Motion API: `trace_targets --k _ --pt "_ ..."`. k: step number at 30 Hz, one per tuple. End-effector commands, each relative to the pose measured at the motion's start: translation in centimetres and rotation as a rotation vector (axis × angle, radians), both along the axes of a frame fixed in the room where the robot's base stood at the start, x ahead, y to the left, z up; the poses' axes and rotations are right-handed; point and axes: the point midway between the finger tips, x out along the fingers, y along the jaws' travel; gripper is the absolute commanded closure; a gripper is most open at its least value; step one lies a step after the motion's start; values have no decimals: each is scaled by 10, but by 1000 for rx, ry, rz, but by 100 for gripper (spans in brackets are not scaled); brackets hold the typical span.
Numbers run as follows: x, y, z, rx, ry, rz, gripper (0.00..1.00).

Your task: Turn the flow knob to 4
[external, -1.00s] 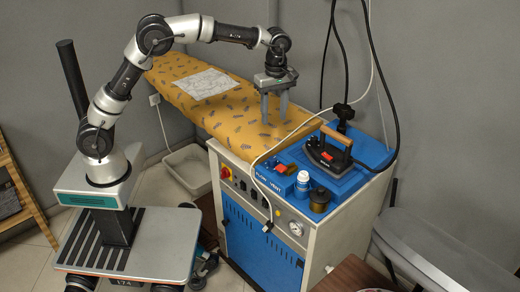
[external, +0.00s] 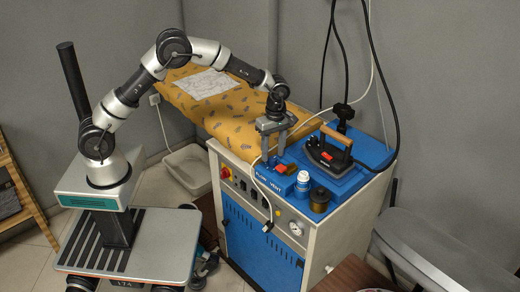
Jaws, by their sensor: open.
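A small blue control box (external: 285,184) labelled FLOW and VENT sits at the front left of the blue worktop. A red part (external: 282,168) shows on its top, towards the VENT side. I cannot clearly make out the flow knob or its scale; the top on the FLOW side is partly hidden by my gripper. My gripper (external: 275,156) points down over the back left of the control box, its two fingers apart and nothing seen between them. I cannot tell whether the fingertips touch anything.
A steam iron (external: 328,150) with a wooden handle stands to the right on the worktop. A white-and-blue bottle (external: 302,184) and a brown spool (external: 320,200) stand right of the box. A white cable (external: 253,178) runs close by the gripper. The patterned ironing board (external: 205,108) lies behind.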

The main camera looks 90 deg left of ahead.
Motion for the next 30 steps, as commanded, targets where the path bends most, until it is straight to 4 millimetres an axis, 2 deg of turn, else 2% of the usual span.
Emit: trace_targets --k 6,14,22,30 --pt "-1 0 -16 1 1 -1 56" --pt "-1 0 -17 0 0 -1 56" --pt "-1 0 -17 0 0 -1 97" --pt "-1 0 -17 1 0 -28 97"
